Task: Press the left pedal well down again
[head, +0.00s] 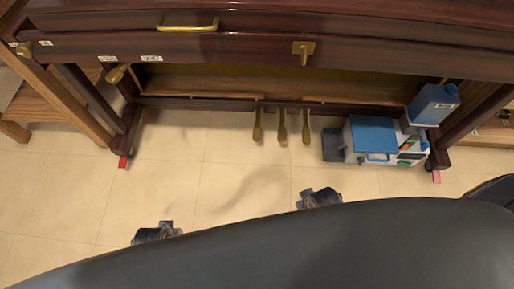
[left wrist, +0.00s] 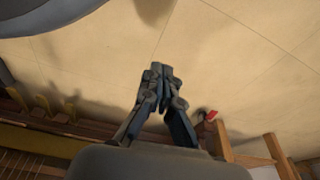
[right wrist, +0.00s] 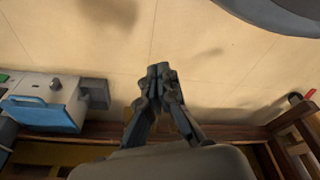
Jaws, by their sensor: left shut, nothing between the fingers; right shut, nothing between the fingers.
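Three brass pedals stick out from the piano's bottom board in the head view: the left pedal (head: 258,126), the middle pedal (head: 282,127) and the right pedal (head: 306,127). The left pedal also shows in the left wrist view (left wrist: 70,107), apart from the fingers. My left gripper (head: 166,224) is shut and empty over the floor, left of and nearer than the pedals; its fingers show in its wrist view (left wrist: 160,70). My right gripper (head: 306,194) is shut and empty, nearer than the right pedal; its fingers (right wrist: 160,70) partly hide the pedal area in its wrist view.
A blue and white box (head: 372,135) with a dark grey part and a blue jug (head: 433,104) stand right of the pedals. The piano's legs rest on red-marked feet (head: 123,161). A wooden stool or chair (head: 55,105) stands at left. The tiled floor before the pedals is clear.

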